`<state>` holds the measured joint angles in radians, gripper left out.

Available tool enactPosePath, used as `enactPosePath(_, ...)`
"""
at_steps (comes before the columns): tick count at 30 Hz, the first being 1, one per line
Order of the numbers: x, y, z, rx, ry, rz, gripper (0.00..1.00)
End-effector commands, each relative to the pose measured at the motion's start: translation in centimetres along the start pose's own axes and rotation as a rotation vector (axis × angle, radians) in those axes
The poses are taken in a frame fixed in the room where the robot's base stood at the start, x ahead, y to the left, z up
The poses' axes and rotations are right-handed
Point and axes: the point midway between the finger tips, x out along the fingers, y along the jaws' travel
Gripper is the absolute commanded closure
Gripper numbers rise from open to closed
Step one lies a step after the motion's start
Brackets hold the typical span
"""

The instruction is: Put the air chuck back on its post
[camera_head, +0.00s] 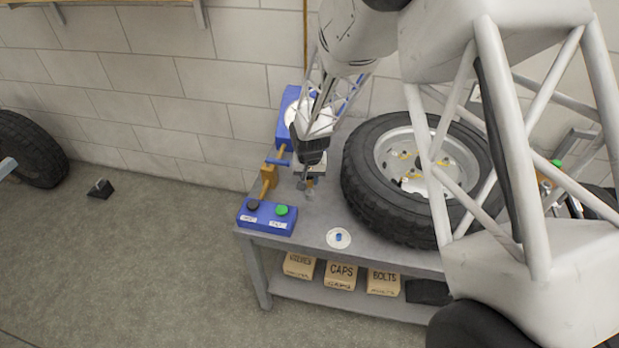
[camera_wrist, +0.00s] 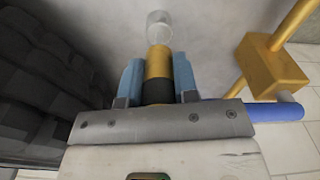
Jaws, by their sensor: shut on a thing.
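My gripper (camera_head: 309,181) is above the left part of the grey bench, left of the tyre. In the wrist view its two blue fingers (camera_wrist: 159,80) are closed on a short cylinder with a black band, a brass band and a clear tip. This looks like the air chuck (camera_wrist: 158,62); in the head view only its small lower end (camera_head: 309,194) shows below the fingers. A white disc with a small blue peg (camera_head: 339,238), possibly the post, is on the bench near its front edge, apart from the gripper.
A tyre (camera_head: 370,198) fills the bench's middle. A blue button box (camera_head: 267,216) and a brass block with rods (camera_head: 268,175) stand left of my gripper. A blue gauge box (camera_head: 284,130) is behind my arm. Labelled boxes (camera_head: 341,275) sit on the lower shelf.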

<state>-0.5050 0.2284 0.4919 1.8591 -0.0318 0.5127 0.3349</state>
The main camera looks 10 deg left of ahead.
Motion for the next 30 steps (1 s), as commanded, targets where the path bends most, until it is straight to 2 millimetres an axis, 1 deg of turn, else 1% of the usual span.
enactPosePath(30, 2.5, 0.0, 0.1, 0.000, -0.001, 0.000, 0.99)
